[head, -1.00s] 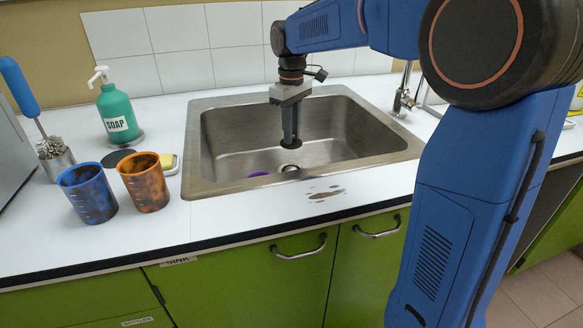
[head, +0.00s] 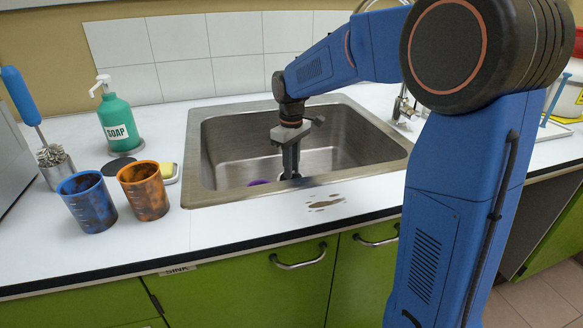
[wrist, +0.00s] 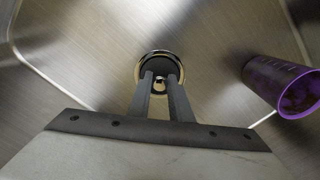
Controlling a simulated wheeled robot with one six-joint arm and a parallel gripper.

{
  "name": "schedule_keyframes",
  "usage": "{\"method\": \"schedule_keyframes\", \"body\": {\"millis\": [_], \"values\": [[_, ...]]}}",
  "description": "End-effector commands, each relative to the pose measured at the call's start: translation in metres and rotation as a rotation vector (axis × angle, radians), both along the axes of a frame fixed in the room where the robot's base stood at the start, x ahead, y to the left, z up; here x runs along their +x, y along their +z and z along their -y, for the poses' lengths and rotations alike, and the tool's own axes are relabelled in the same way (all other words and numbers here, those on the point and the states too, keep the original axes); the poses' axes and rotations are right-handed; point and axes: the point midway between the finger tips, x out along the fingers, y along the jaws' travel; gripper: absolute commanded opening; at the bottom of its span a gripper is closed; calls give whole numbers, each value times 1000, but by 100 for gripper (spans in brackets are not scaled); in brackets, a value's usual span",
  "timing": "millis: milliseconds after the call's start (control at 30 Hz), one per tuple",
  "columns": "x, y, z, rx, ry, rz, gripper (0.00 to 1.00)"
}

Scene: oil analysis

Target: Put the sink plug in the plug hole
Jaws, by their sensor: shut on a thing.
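My gripper (head: 290,176) reaches down into the steel sink (head: 225,160); its fingertips are at the sink floor. In the wrist view the gripper (wrist: 160,77) is shut on the small knob of the dark round sink plug (wrist: 157,66). The bright metal ring of the plug hole (wrist: 155,53) shows around the plug. The plug lies over or in the hole; I cannot tell how deep it sits. In the head view the fingers hide most of the plug and hole.
A purple cup (wrist: 285,88) lies on its side in the sink, right of the fingers in the wrist view. A blue beaker (head: 87,202), an orange beaker (head: 143,190) and a soap bottle (head: 117,120) stand on the counter to the left. A tap (head: 403,106) stands behind right.

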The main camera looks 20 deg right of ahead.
Motion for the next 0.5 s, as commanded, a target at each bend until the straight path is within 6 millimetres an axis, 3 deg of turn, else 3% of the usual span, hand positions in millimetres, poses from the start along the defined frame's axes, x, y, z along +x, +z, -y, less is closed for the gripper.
{"method": "schedule_keyframes", "body": {"millis": [167,200,267,500], "values": [[0,-3,0,-1,0,-1,0],[0,-3,0,0,0,0,26],[0,-2,0,0,0,0,37],[0,-2,0,0,0,0,37]]}}
